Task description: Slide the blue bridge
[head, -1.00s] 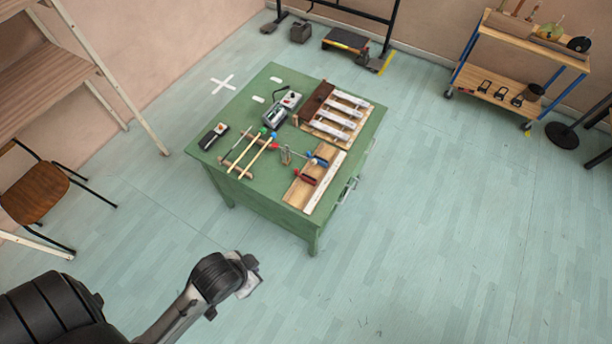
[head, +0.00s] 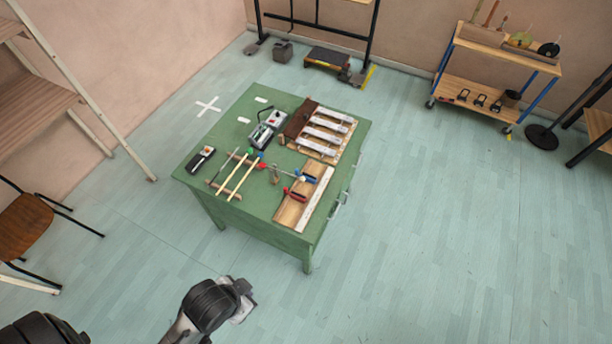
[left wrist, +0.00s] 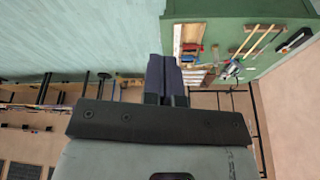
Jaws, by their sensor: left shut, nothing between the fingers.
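A small blue piece (head: 308,179), which looks like the blue bridge, sits on a wooden board with a pale strip (head: 316,203) at the near right of the green table (head: 240,215). A similar red piece (head: 293,194) sits just nearer on the board. Their exact shape is too small to tell. My left gripper (head: 243,305) is in front of the table, apart from it and over the floor. In the left wrist view its fingers (left wrist: 162,76) are shut and empty, with the table beyond them at the upper right. My right gripper is not in view.
On the table, two sticks (head: 243,176), a small black device (head: 201,158), a grey box device (head: 271,126) and a rack of metal bars (head: 326,133) lie close together. A chair (head: 22,227) and shelf (head: 45,108) stand left. The floor right of the table is clear.

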